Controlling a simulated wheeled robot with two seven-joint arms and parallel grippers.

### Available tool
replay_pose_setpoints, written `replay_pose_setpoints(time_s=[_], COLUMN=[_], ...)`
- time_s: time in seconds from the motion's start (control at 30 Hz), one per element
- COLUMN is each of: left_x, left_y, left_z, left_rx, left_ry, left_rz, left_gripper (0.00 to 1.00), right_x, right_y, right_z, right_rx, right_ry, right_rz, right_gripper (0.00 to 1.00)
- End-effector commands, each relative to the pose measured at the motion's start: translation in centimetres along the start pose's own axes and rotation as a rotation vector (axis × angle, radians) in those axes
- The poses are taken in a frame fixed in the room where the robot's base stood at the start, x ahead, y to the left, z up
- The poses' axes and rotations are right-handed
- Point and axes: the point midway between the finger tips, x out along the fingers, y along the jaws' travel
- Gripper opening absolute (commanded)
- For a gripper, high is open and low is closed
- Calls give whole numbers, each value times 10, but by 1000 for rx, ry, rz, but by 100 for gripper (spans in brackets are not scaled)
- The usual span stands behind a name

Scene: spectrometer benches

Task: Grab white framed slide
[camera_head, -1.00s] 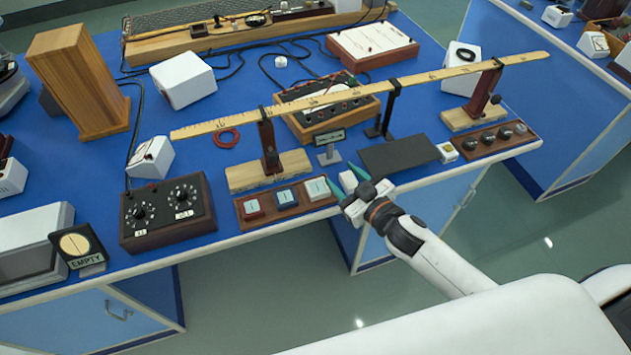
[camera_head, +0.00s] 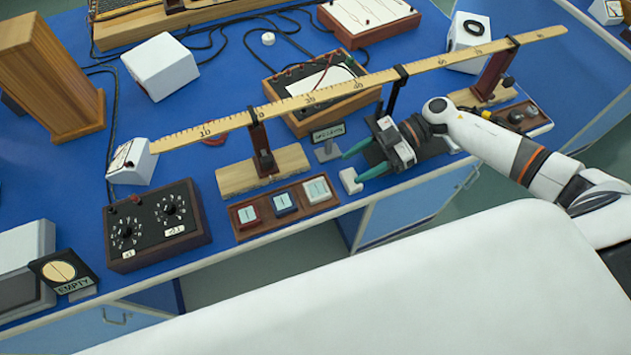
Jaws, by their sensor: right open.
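The white framed slide (camera_head: 317,189) sits in the right-hand place of a brown wooden tray (camera_head: 262,226). The blue framed slide (camera_head: 284,203) is in the middle and the red framed slide (camera_head: 249,215) at the left. My right gripper (camera_head: 354,165) is open, its green fingertips pointing left toward the tray. It is to the right of and a little behind the white framed slide, apart from it, with nothing seen between the fingers. My left gripper is not in view.
A small white block (camera_head: 350,182) stands between the tray and my right gripper. A small sign on a stand (camera_head: 327,145) is just behind. A long wooden ruler (camera_head: 360,85) spans the bench on posts. A dial box (camera_head: 157,224) stands left of the tray.

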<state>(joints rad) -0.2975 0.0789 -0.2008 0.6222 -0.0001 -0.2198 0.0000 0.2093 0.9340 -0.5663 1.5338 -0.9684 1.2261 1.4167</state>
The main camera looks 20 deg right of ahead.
Motion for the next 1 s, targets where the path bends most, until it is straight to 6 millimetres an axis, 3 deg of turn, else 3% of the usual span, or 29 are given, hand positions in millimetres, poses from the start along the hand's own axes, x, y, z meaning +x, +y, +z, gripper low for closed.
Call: replay_pose_setpoints(time_s=[0.2, 0.47, 0.7, 1.0], left_x=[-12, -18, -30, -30], left_y=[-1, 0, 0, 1], left_z=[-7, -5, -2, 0], left_rx=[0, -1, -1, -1], left_ry=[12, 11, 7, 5], left_rz=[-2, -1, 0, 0], left_gripper=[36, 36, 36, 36], right_x=[39, 60, 96, 105], right_y=[0, 0, 1, 1], right_z=[4, 4, 5, 3], right_rx=[-2, -2, -2, -3], right_ry=[-6, -6, -7, -4], right_rz=[-1, -3, -3, -3], right_gripper=[51, 51, 51, 51])
